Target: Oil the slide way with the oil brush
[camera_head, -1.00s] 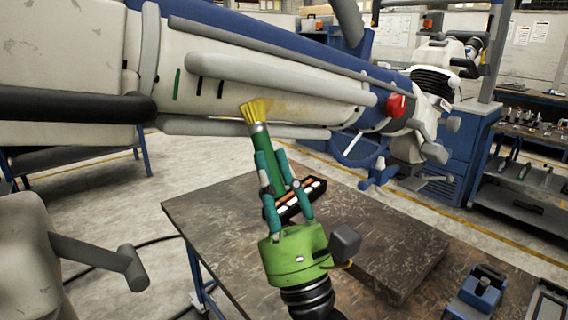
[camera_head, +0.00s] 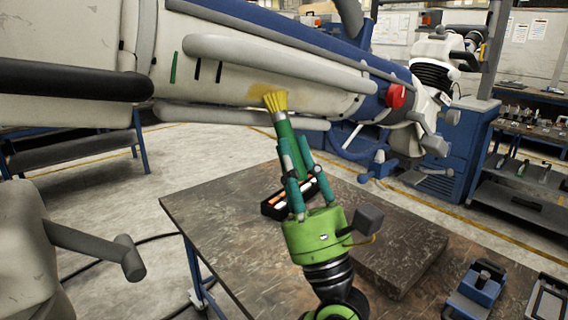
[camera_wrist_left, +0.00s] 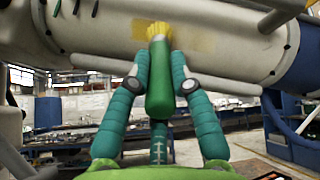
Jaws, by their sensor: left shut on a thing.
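The oil brush (camera_head: 283,128) has a green handle and yellow bristles, and points upward. My left gripper (camera_head: 294,147) is shut on its handle, one teal finger on each side. The bristle tips lie against the lower side of the big cream microscope arm (camera_head: 225,85), or just in front of it; contact is hard to tell. A yellowish patch (camera_head: 260,92) marks the cream surface behind the bristles. My right gripper is out of view.
Grey rails run along the cream arm, one above (camera_head: 280,62) and one below (camera_head: 220,116) the bristles. A red knob (camera_head: 396,96) sits to the right. Below is a brown worktable (camera_head: 225,220) with a black tray (camera_head: 275,208) and a blue device (camera_head: 475,289).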

